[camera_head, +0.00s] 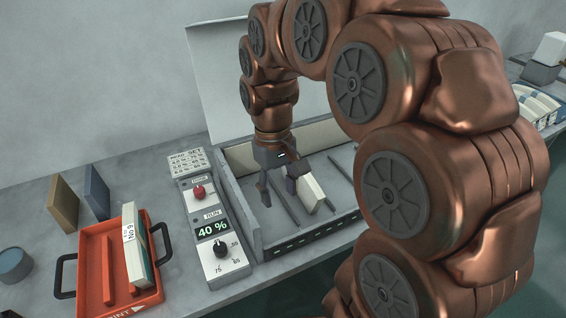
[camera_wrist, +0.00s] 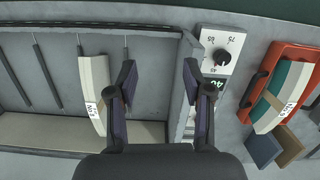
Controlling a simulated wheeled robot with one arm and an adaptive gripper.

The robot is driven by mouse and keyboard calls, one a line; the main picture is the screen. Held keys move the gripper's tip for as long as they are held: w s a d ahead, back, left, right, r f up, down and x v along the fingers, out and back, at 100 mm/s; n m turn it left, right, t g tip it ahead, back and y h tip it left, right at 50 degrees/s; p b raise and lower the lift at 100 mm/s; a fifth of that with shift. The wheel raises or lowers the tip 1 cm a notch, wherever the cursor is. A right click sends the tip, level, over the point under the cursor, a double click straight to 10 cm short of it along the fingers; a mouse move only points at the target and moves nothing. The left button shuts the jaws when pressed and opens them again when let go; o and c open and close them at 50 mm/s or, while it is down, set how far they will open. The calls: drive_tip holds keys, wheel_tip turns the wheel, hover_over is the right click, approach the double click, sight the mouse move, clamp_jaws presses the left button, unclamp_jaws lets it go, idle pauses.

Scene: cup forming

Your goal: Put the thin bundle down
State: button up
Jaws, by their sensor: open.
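A thin cream-white bundle (camera_head: 312,192) stands on edge in the grey open bin, between its dark divider rods. In the wrist view the bundle (camera_wrist: 94,84) lies left of my left finger, with a small white label near its lower end. My gripper (camera_head: 277,190) is open inside the bin, left of the bundle in the head view. In the wrist view my gripper (camera_wrist: 158,78) has nothing between its fingers, and the bundle is outside them. The bin's left wall shows between the fingers there. Part of the bundle is hidden behind a finger in the head view.
The grey bin (camera_head: 246,232) has free slots. Left of it stands a control panel (camera_head: 215,245) reading 40 %. An orange tray (camera_head: 88,257) holds a white-and-green bundle (camera_head: 135,248). Two upright blocks (camera_head: 64,204) (camera_head: 97,193) stand behind the tray.

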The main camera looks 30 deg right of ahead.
drive_tip(key=s+a+f, duration=0.2)
drive_tip(key=s, duration=0.6)
drive_tip(key=s+a+f, duration=0.2)
drive_tip(key=s+a, duration=0.1)
drive_tip(key=s, duration=0.6)
drive_tip(key=shift+s+a, duration=0.15)
drive_tip(key=shift+a, duration=0.15)
